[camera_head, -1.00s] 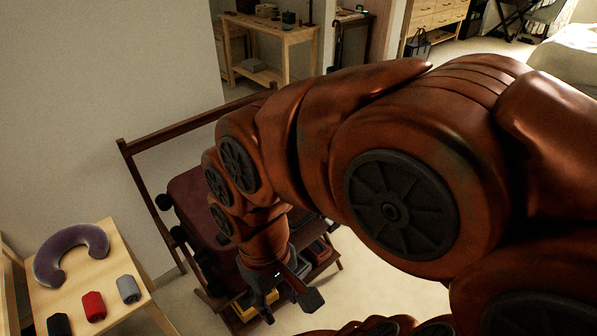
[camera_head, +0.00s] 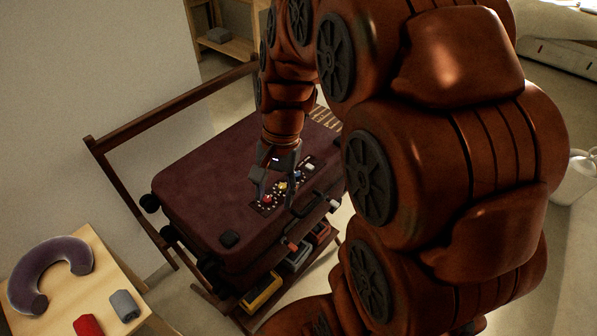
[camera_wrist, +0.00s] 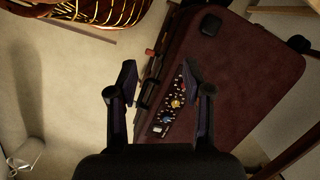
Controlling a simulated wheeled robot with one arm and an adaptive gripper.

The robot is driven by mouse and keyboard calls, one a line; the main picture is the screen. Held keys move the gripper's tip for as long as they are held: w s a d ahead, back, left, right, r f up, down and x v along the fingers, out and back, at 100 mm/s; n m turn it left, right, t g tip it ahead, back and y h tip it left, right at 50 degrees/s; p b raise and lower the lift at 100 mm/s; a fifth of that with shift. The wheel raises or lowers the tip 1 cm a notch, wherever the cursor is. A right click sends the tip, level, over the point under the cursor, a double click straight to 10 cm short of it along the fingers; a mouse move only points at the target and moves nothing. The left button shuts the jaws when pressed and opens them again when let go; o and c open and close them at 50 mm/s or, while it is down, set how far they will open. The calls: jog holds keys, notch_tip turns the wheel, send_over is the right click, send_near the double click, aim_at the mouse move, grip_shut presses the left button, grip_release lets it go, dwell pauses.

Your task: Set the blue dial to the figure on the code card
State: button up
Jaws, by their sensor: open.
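The dark red suitcase (camera_head: 205,180) lies on a low wooden rack. Its lock panel carries a red dial (camera_head: 267,199), a yellow dial (camera_head: 282,187) and a blue dial (camera_wrist: 167,118), each ringed by pale marks. The yellow dial also shows in the wrist view (camera_wrist: 176,103). A small white piece (camera_head: 309,167) sits at the panel's end. My gripper (camera_head: 275,186) is open and empty above the panel, partly covering it in the head view. In the wrist view its fingers (camera_wrist: 160,80) are apart, with the dials near the right finger. I cannot make out a code card or any figure.
The suitcase handle (camera_head: 325,180) runs along its front side. Yellow, grey and red items (camera_head: 262,291) sit on the rack shelf below. A wooden table (camera_head: 75,290) at left holds a purple neck pillow (camera_head: 45,270).

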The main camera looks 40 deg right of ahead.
jog(key=w+d+f+m+t+y+b, duration=0.1)
jog(key=w+d+f+m, duration=0.4)
jog(key=w+d+m, duration=0.3)
jog(key=m+t+b, duration=0.2)
jog(key=m, duration=0.4)
send_near(297, 174)
jog(key=shift+y, duration=0.3)
jog(key=shift+d+p+x, duration=0.15)
jog(key=shift+p+x, duration=0.2)
jog(key=shift+x, duration=1.7)
jog(key=shift+d+p+x, duration=0.1)
jog(key=shift+p+x, duration=0.25)
jog(key=shift+x, duration=1.75)
jog(key=shift+w, duration=0.1)
jog(key=shift+c, duration=0.4)
grip_shut()
